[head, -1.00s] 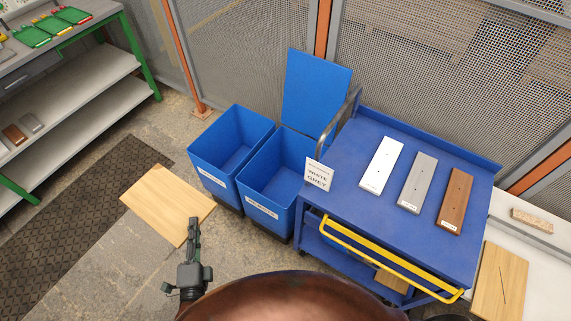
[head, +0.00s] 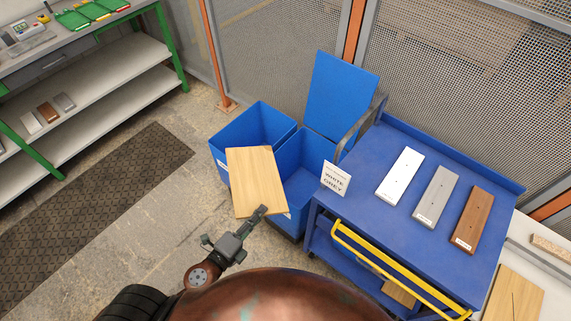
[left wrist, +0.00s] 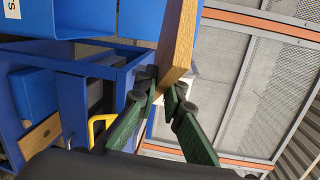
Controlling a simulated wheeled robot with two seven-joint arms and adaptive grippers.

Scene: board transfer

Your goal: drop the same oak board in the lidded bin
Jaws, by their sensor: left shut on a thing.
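My left gripper (head: 262,210) is shut on the near end of a pale oak board (head: 257,180). The left wrist view also shows the green fingers (left wrist: 160,88) gripping the board (left wrist: 178,40) by its edge. In the head view the board covers parts of both blue bins' front sides. The lidded bin (head: 312,180) is the right one; its blue lid (head: 340,95) stands raised behind it. I see nothing in the visible part of its inside, but the board hides some of it. My right gripper is out of view.
An open blue bin (head: 257,122) stands left of the lidded one. A blue cart (head: 365,190) with a white-and-grey sign (head: 335,178), white, grey and brown pieces and a yellow handle stands close on the right. Another oak board (head: 512,295) with a dark line lies far right.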

